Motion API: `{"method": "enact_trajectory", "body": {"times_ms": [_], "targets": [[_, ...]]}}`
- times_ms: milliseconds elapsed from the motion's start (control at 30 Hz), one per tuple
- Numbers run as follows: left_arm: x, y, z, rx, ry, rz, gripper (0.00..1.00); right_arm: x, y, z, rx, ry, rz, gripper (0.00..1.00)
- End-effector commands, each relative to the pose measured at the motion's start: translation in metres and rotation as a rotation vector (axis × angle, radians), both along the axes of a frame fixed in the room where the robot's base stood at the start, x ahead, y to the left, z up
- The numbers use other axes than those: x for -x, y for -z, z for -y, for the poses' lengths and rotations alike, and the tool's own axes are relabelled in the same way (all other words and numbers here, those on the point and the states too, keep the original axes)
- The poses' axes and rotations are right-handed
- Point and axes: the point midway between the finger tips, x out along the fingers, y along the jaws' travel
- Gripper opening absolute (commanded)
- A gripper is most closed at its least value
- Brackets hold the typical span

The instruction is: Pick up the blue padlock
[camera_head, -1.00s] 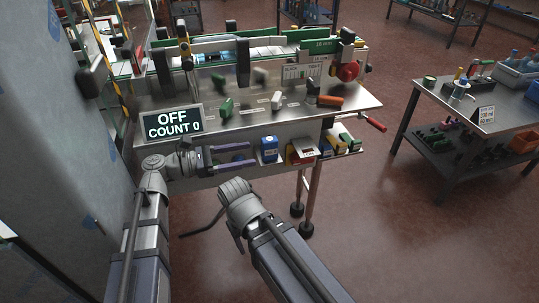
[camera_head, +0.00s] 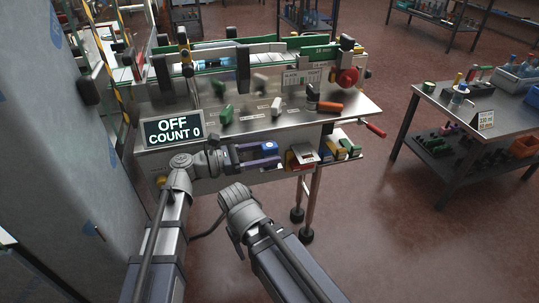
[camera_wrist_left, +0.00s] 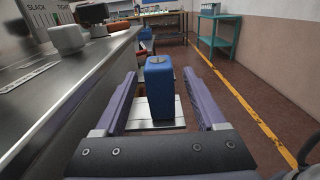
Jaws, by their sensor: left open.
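The blue padlock (camera_head: 269,146) shows as an upright blue block at the front shelf of the machine table. My left gripper (camera_head: 272,154) is open, with its two purple fingers reaching to the right around the padlock. In the left wrist view the padlock (camera_wrist_left: 160,92) stands between the fingers of my left gripper (camera_wrist_left: 160,76), with a gap visible on each side. It stands on a pale plate (camera_wrist_left: 155,118). My right arm comes in from the bottom, but its gripper fingers do not show.
A red and white box (camera_head: 303,155) and yellow and green items (camera_head: 345,148) sit to the right along the shelf. The steel tabletop (camera_head: 240,130) edge runs just above my left gripper. An OFF, COUNT 0 display (camera_head: 172,130) stands at left.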

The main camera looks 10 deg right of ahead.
Motion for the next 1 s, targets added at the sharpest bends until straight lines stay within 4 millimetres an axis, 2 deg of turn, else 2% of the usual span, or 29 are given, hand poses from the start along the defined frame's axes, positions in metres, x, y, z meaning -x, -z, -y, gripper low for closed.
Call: {"method": "enact_trajectory", "body": {"times_ms": [100, 267, 900, 1000], "targets": [[-0.0001, 0.0003, 0.0093, 0.000, 0.000, 0.000, 0.72, 0.0000, 0.0002, 0.0000, 0.000, 0.000, 0.000, 0.60], [-0.0001, 0.0003, 0.0089, 0.000, -0.001, 0.000, 0.72, 0.0000, 0.0003, 0.0000, 0.000, 0.000, 0.000, 0.60], [-0.0001, 0.0003, 0.0084, 0.000, -0.001, 0.000, 0.02, 0.0000, 0.0002, 0.0000, 0.000, 0.000, 0.000, 0.60], [-0.0001, 0.0003, 0.0084, 0.000, 0.000, 0.000, 0.00, 0.0000, 0.0002, 0.0000, 0.000, 0.000, 0.000, 0.60]]}}
